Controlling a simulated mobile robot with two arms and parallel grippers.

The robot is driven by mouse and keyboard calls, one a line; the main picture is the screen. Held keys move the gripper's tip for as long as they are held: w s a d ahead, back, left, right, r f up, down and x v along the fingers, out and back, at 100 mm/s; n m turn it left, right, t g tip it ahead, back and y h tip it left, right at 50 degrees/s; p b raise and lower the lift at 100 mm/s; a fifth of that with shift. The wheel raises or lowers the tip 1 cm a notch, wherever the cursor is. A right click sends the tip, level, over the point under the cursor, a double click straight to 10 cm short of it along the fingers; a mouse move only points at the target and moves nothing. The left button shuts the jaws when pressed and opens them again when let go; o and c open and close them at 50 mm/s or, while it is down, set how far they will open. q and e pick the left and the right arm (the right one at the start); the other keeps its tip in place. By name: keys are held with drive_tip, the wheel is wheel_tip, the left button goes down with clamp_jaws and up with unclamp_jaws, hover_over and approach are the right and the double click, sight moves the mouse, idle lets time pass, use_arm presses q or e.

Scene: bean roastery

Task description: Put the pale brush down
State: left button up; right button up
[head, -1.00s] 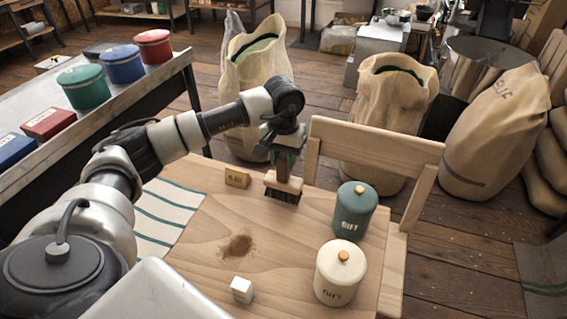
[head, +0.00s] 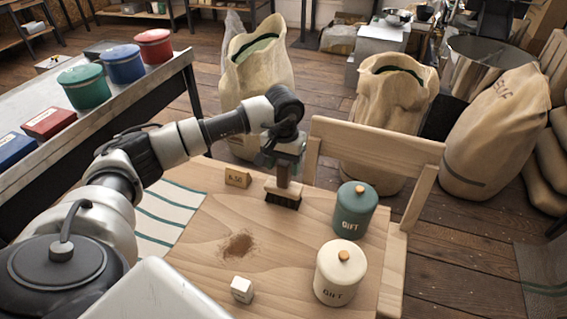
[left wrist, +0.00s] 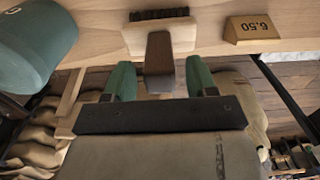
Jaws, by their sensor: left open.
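The pale brush (head: 284,188) stands upright on its dark bristles on the wooden table, near the back edge. It has a pale wooden block and a dark handle, and it also shows in the left wrist view (left wrist: 160,38). My left gripper (head: 284,165) is above the brush. In the left wrist view its green fingers (left wrist: 160,80) are open on both sides of the handle, with a gap on each side. My right gripper is not in view.
A small price sign (head: 237,177) is left of the brush. A green canister (head: 354,211) and a cream canister (head: 340,274) stand on the right. Brown powder (head: 238,244), a white cube (head: 242,289) and a striped cloth (head: 166,215) are also on the table.

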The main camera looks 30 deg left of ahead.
use_arm(q)
wheel_tip(320, 180, up, 12)
drive_tip(key=b, duration=0.1)
idle(0.8)
